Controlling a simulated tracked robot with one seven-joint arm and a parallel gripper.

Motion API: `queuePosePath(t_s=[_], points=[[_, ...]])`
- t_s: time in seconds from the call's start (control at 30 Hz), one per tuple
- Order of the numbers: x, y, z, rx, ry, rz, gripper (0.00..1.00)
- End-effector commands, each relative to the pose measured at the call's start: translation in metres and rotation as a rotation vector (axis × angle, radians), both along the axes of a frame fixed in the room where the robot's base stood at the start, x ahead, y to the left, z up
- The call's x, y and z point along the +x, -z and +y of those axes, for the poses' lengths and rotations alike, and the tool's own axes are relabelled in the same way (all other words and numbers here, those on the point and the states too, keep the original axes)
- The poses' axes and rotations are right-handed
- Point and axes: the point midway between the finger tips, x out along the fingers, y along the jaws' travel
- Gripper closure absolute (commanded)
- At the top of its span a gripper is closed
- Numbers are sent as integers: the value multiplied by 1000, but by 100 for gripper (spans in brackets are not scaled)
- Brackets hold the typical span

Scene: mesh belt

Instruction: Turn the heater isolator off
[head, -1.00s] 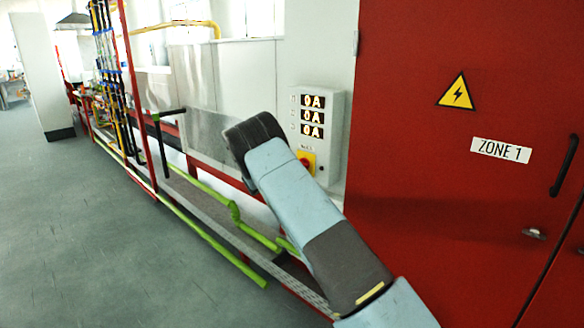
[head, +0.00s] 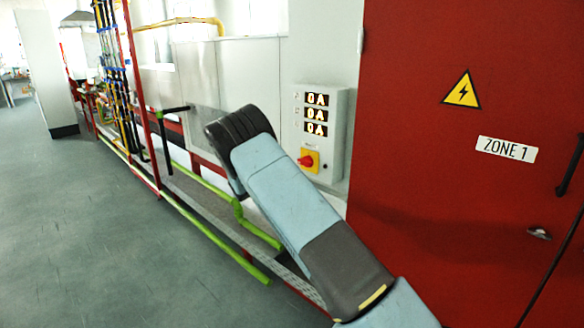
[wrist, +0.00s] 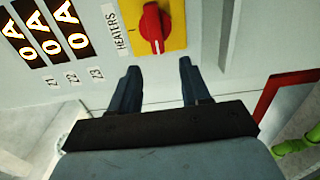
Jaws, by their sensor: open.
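The heater isolator is a red rotary knob (wrist: 153,27) on a yellow plate (wrist: 175,14), beside the label HEATERS in the wrist view. In the head view the knob (head: 307,161) sits low on a grey wall box (head: 334,125). My gripper (wrist: 158,68) is open in the wrist view, its two dark fingers apart and empty. The fingertips lie just below the yellow plate in the picture, with the knob beyond the gap between them. Contact with the plate cannot be seen. In the head view the gripper itself is hidden behind my arm.
Three displays (head: 315,115) above the knob read 0A. A red cabinet (head: 440,190) marked ZONE 1 stands right of the box. Green pipes (head: 240,215) and a mesh belt (head: 190,195) run along the left. Open grey floor (head: 90,240) lies farther left.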

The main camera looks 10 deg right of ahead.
Motion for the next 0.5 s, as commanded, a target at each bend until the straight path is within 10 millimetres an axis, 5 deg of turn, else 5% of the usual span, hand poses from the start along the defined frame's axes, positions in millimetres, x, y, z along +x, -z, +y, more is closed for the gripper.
queuePosePath(t_s=[0.23,0.5], points=[[-26,1,36,0,-2,1,53],[-38,1,51,0,-1,1,53]])
